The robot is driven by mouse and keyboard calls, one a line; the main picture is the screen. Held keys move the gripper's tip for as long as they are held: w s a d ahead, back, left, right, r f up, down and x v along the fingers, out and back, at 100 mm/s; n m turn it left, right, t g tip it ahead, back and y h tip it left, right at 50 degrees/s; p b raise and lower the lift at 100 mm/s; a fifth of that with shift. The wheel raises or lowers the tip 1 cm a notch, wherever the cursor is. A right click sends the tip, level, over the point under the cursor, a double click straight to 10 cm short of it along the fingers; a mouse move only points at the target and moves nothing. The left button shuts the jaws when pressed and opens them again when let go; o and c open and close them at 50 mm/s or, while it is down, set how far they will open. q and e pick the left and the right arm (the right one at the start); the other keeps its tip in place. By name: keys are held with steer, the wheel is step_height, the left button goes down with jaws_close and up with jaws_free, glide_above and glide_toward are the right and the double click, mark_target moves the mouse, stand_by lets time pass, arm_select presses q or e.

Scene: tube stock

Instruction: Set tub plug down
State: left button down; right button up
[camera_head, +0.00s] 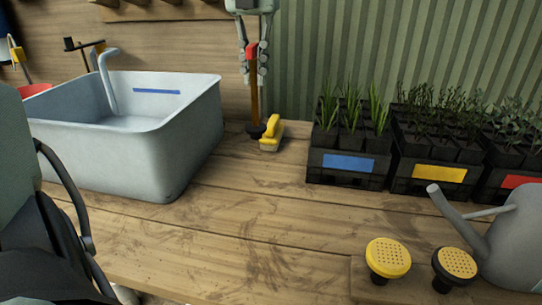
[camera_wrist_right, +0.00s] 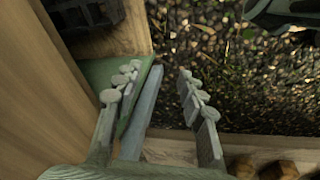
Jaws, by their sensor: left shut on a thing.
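My left gripper (camera_head: 254,80) points down near the back of the bench in the head view. It is shut on the tub plug (camera_head: 254,100), which looks like an upright brown stick with a red top and a dark foot. The foot is at or just above the bench top; I cannot tell whether it touches. The grey tub (camera_head: 185,150) stands to the left of the plug, with a blue strip on its inner wall. My right gripper (camera_wrist_right: 155,85) shows only in the right wrist view, with its fingers apart and nothing clearly held.
A yellow tool (camera_head: 271,132) stands close right of the plug's foot. Black plant crates (camera_head: 348,178) line the back right. Yellow-topped roses (camera_head: 388,254) and a grey watering can (camera_head: 515,240) are at front right. The middle of the bench (camera_head: 250,220) is clear.

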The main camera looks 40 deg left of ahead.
mark_target(255, 124)
arm_select(q)
steer(key=f, duration=0.4)
steer(key=shift+s, duration=0.25)
steer(key=shift+f, duration=0.35)
step_height(255, 124, down, 4)
steer(key=shift+r, duration=0.1)
steer(key=shift+w+f, duration=0.1)
steer(key=shift+f, duration=0.4)
arm_select(e)
steer(key=shift+s+d+f, duration=0.2)
steer(key=shift+s+f, duration=0.35)
steer(key=shift+s+d+f, duration=0.2)
steer(key=shift+s+f, duration=0.3)
